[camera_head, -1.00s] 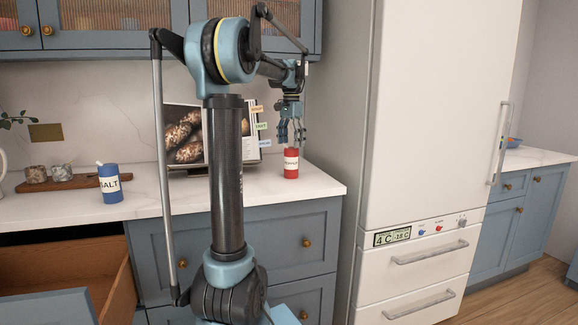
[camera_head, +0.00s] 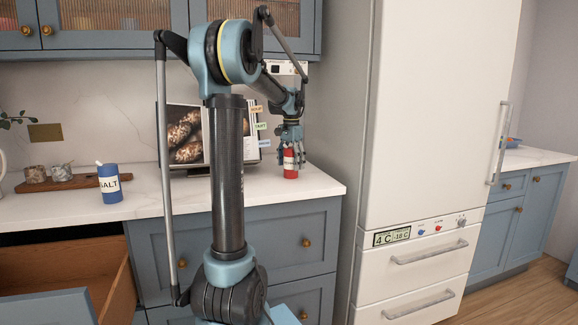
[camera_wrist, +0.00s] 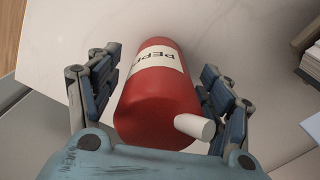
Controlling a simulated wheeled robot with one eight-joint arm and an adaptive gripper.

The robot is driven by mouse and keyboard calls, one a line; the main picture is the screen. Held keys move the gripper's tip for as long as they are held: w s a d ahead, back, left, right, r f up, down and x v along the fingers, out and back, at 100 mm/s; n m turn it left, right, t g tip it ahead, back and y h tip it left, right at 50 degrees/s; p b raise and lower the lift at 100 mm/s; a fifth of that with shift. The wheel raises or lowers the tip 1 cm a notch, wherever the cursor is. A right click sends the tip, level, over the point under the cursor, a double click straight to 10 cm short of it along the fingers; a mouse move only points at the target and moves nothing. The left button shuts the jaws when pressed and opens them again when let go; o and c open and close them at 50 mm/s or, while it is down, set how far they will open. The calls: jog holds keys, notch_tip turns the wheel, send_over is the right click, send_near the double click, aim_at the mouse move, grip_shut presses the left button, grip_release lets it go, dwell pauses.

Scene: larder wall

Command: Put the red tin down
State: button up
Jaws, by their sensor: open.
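The red tin (camera_head: 290,168) stands upright on the white marble counter, near its right end. In the wrist view the red tin (camera_wrist: 157,102) shows a white label reading "PEP" and a short white spout at its top edge. My gripper (camera_head: 290,150) is above and around the tin's upper part. In the wrist view my gripper (camera_wrist: 160,88) has its fingers spread on both sides of the tin. The left fingers are close to its side, with a small gap visible; contact on the right is hard to tell.
A blue salt tin (camera_head: 110,184) stands at the left of the counter (camera_head: 165,203). Behind are a wooden board (camera_head: 75,183) with small pots and an open cookbook (camera_head: 185,135). A tall white fridge (camera_head: 440,120) rises right of the counter. A drawer (camera_head: 60,270) is open below left.

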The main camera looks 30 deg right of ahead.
aim_at(291, 148)
jog(key=c, duration=1.4)
notch_tip(291, 148, up, 10)
jog(key=shift+r, duration=0.1)
